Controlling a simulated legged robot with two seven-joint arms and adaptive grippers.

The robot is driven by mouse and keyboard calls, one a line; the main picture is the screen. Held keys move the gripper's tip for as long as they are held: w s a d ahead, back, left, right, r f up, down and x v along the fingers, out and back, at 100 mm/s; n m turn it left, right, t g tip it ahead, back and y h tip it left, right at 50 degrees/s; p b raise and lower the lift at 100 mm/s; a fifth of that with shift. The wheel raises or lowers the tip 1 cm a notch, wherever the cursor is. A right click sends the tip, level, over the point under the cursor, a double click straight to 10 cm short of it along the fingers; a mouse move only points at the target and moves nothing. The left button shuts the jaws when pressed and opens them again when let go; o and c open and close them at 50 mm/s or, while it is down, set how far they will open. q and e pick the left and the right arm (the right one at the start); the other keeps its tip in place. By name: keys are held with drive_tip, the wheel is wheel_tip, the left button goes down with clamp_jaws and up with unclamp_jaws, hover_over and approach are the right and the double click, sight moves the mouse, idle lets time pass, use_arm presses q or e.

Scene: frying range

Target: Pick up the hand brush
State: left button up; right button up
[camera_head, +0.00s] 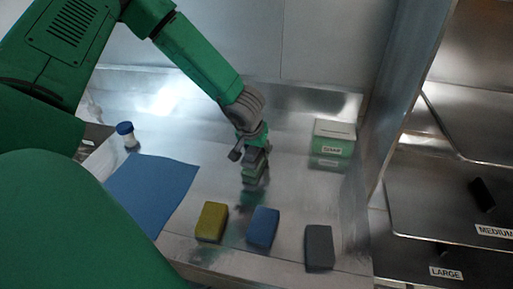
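My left gripper (250,152) comes down from the upper left and points at the steel counter near its middle. A small green and dark block-like shape (254,172) is right at its fingertips. I cannot tell whether this is the hand brush, or whether the fingers are closed on it. The fingers are small and dark here, and their opening is not clear. No other thing in view is clearly a hand brush. My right gripper is not in view.
On the steel counter (285,200) lie a yellow block (211,222), a blue block (262,228) and a grey block (319,248). A blue cloth (150,190) and a blue-capped bottle (128,136) are left. A labelled green box (332,140) stands right, near a metal upright (398,90).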

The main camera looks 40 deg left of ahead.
use_arm(q)
drive_tip(key=shift+a, duration=0.1)
drive_tip(key=c, duration=0.6)
drive_tip(key=shift+o, duration=0.2)
drive_tip(key=shift+w+r+b, duration=0.1)
drive_tip(key=shift+r+b, duration=0.25)
drive_tip(key=shift+r, duration=0.05)
wheel_tip(320, 180, up, 10)
drive_tip(key=p, duration=0.2)
drive_tip(key=shift+f+p, duration=0.15)
drive_tip(key=shift+p, duration=0.25)
